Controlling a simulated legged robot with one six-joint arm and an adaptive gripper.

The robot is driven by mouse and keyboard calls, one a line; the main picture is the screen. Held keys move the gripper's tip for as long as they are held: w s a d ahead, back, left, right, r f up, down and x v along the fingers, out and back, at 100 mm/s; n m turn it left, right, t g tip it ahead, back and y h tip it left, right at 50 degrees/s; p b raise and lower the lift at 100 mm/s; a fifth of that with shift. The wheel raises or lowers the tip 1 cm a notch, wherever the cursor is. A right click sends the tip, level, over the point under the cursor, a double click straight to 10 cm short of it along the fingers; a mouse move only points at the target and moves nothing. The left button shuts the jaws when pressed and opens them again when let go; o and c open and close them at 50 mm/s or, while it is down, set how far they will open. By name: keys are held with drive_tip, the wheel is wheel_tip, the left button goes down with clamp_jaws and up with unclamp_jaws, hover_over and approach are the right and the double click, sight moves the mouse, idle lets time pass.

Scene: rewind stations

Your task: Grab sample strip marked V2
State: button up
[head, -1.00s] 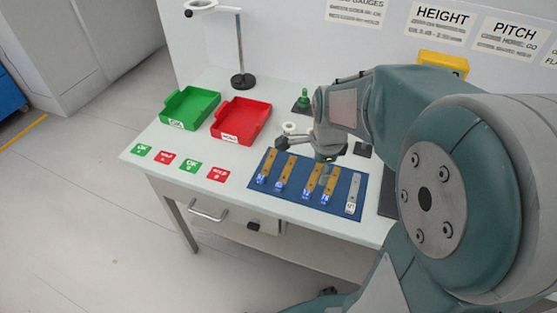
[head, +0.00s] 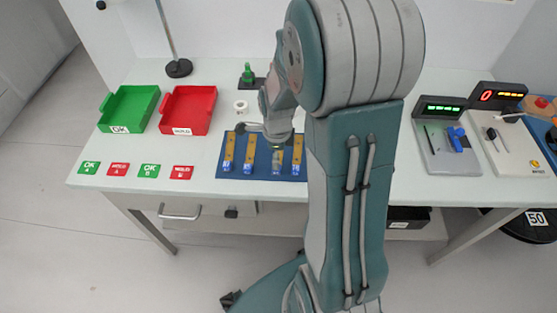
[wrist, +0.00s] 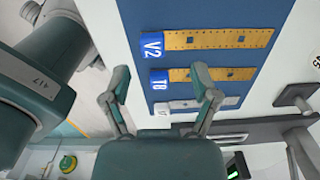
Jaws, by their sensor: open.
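Strip V2 (wrist: 220,40), tan with a blue end tag, lies flat on the blue mat (wrist: 145,20) at the top of the wrist view. Strip T8 (wrist: 220,75) lies below it, then a white strip (wrist: 210,103). My gripper (wrist: 160,80) is open and empty, its fingertips spread near T8's tag and short of V2. In the head view my gripper (head: 277,139) hangs over the mat (head: 239,172) and partly covers the third strip from the left, V2 by its order (head: 277,167). My arm hides the mat's right end.
Green tray (head: 117,125) and red tray (head: 186,129) stand left of the mat, with green and red cards (head: 118,169) in front. A white ring (head: 241,107) and green-topped item (head: 247,74) are behind the mat. Two gauges (head: 447,147) stand right of my arm.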

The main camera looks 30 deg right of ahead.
drive_tip(key=f, duration=0.2)
drive_tip(key=a+f, duration=0.1)
drive_tip(key=f, duration=0.1)
drive_tip(key=shift+s, duration=0.25)
drive_tip(key=shift+f, duration=0.15)
drive_tip(key=shift+d, duration=0.25)
drive_tip(key=shift+c, duration=0.9)
drive_tip(key=c, duration=0.5)
clamp_jaws()
drive_tip(key=shift+a, duration=0.1)
